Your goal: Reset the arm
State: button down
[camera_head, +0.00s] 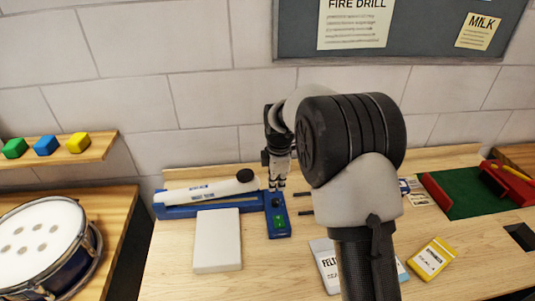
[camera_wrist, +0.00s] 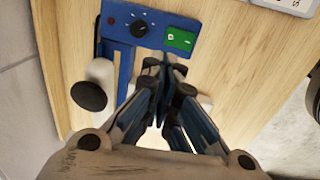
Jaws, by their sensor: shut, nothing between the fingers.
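My arm rises in front of the bench in the head view, and my gripper (camera_head: 277,187) hangs at the back, over the right end of a blue machine (camera_head: 278,229). In the wrist view my gripper (camera_wrist: 165,62) is shut with nothing between the fingertips. The fingertips appear near the machine's blue control panel (camera_wrist: 117,18), which has a black knob (camera_wrist: 139,29) and a green switch (camera_wrist: 180,40). I cannot tell whether they touch it.
A white slab (camera_head: 217,241) lies before the machine. A labelled white packet (camera_head: 324,262) and a yellow packet (camera_head: 432,257) lie to the right. A green tray with red edges (camera_head: 465,195) stands farther right. A drum (camera_head: 40,245) stands at left. A wall closes the back.

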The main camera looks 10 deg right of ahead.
jog(key=s+d+r+m+t+b, duration=0.2)
jog(key=s+r+m, duration=0.7)
jog(key=s+r, duration=0.65)
jog(key=s+f+m+b, duration=0.1)
jog(key=s+m, duration=0.3)
jog(key=s, duration=0.6)
jog(key=s+d+f+m+t+b, duration=0.1)
jog(key=s+m, duration=0.4)
jog(key=s, duration=0.6)
jog(key=shift+f, duration=0.9)
